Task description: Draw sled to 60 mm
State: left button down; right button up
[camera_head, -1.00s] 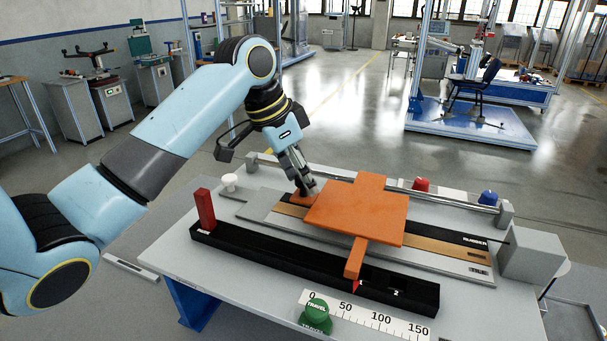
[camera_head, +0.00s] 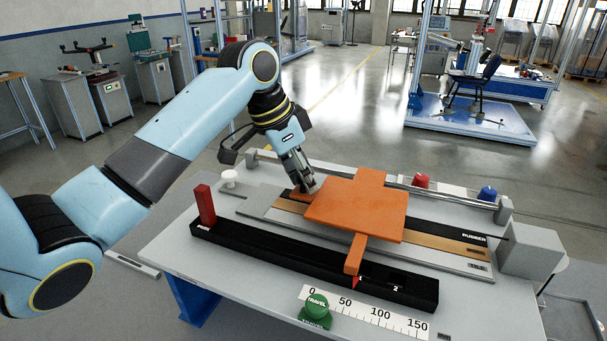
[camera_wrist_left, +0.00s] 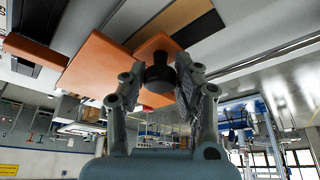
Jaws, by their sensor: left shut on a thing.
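The orange sled (camera_head: 355,207) lies across the track in the head view, its flat plate over the black and tan strips. Its arm reaches forward over the black rail (camera_head: 300,259) to a small red pointer (camera_head: 357,282). A white travel scale (camera_head: 366,313) marked 0 to 150 lies in front; I cannot read the exact value. My left gripper (camera_head: 306,188) is at the sled's left end. In the left wrist view its fingers are shut on a black knob (camera_wrist_left: 159,80) on the orange sled. My right gripper is not in view.
A red block (camera_head: 204,205) stands at the rail's left end. A green TRAVEL button (camera_head: 317,306) sits by the scale. A grey box (camera_head: 532,253) stands at the track's right end. Red (camera_head: 421,181) and blue (camera_head: 488,193) knobs are behind the sled.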

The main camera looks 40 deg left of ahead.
pick_arm(q)
jog(key=shift+d, duration=0.25)
jog(key=c, duration=1)
grip_release()
jog(key=shift+a, duration=0.15)
jog(key=v, duration=1.2)
